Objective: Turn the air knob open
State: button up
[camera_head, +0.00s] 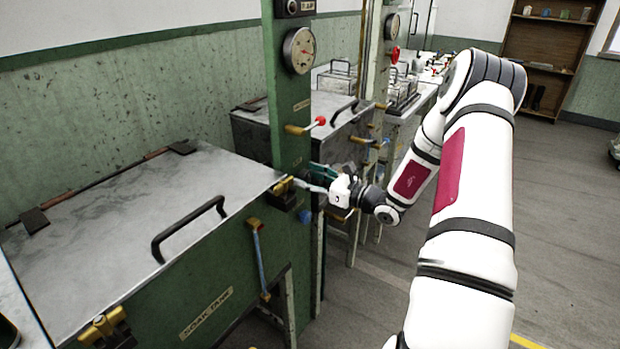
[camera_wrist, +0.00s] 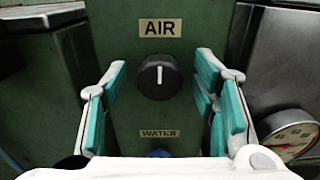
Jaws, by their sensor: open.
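The air knob (camera_wrist: 158,77) is a round black knob with a white pointer line that stands upright. It sits on a green panel (camera_wrist: 205,25) under a label reading AIR (camera_wrist: 160,28). My gripper (camera_wrist: 160,100) is open, with its teal-padded fingers to the left and right of the knob, apart from it in the picture. Whether the pads are level with the knob in depth I cannot tell. In the head view my gripper (camera_head: 318,180) is at the green post (camera_head: 285,100), and the air knob cannot be made out there.
Below the knob is a WATER label (camera_wrist: 160,133) with a blue part (camera_wrist: 160,153) partly hidden. A gauge (camera_wrist: 290,135) is at right in the wrist view. The soak tank (camera_head: 130,215) with its lid handle (camera_head: 190,228) stands left of my gripper.

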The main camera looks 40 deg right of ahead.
jog(key=c, duration=1.1)
jog(key=shift+c, duration=0.2)
jog(key=shift+n, duration=0.3)
jog(key=n+b, duration=0.3)
jog(key=n, duration=0.1)
jog(key=shift+a+f, duration=0.1)
jog(key=shift+f, duration=0.05)
jog(key=n+b, duration=0.4)
jog(key=n, duration=0.1)
jog(key=shift+f+b, duration=0.15)
jog(key=shift+b, duration=0.15)
jog(key=n+b, duration=0.4)
jog(key=b, duration=0.2)
jog(key=shift+a+f, duration=0.1)
jog(key=n+b, duration=0.3)
jog(key=b, duration=0.1)
jog(key=shift+s+b, duration=0.1)
jog(key=shift+b, duration=0.25)
jog(key=shift+n+b, duration=0.6)
jog(key=shift+b, duration=0.6)
